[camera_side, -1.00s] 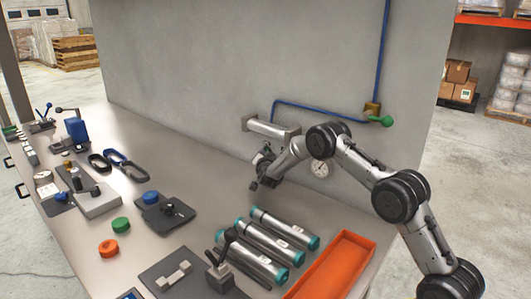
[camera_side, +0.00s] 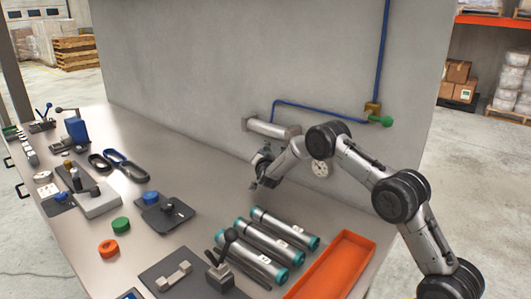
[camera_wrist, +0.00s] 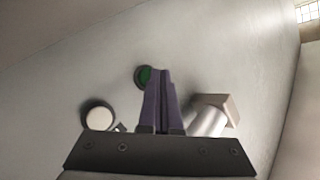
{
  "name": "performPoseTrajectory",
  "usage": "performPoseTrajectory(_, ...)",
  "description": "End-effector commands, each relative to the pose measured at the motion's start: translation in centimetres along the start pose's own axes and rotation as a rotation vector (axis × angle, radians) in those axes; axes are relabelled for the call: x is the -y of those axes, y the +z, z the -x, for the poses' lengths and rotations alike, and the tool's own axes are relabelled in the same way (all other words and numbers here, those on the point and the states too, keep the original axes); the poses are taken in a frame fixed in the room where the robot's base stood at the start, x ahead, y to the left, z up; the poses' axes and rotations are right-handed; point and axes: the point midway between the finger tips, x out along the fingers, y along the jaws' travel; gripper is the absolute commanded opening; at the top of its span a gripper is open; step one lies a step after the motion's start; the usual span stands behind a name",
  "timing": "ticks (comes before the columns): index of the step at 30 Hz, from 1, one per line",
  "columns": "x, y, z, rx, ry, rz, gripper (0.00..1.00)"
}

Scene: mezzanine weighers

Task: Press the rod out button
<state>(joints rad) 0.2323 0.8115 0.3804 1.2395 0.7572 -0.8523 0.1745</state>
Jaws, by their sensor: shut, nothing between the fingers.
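A round green button (camera_wrist: 143,76) in a dark ring is on the grey wall in the wrist view. No lettering on it is readable, so I cannot tell that it is the rod out button. My gripper (camera_wrist: 160,72) has its two purple fingers together and empty. Their tips overlap the button's right side in this view; contact cannot be told. In the side view my gripper (camera_side: 254,186) is low by the wall, below the grey cylinder (camera_side: 271,129). The cylinder also shows right of the fingers in the wrist view (camera_wrist: 208,120). The button is not discernible in the side view.
A round gauge (camera_side: 320,168) is on the wall near my wrist. A blue pipe (camera_side: 318,112) runs above to a green-handled valve (camera_side: 381,121). Teal-capped tubes (camera_side: 262,243) and an orange tray (camera_side: 335,265) stand on the bench below.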

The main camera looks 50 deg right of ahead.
Motion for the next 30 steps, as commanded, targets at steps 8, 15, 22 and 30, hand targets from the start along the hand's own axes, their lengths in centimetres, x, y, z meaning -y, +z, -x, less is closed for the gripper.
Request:
performPoseTrajectory(8, 0.4, 0.5, 0.6, 0.002, 0.000, 0.000, 0.00)
performPoseTrajectory(15, 0.5, 0.5, 0.7, 0.002, 0.000, 0.000, 0.00)
performPoseTrajectory(22, 1.2, 1.3, 1.6, 0.003, -0.001, 0.001, 0.00)
performPoseTrajectory(30, 2.5, 2.5, 3.4, 0.004, -0.002, 0.001, 0.00)
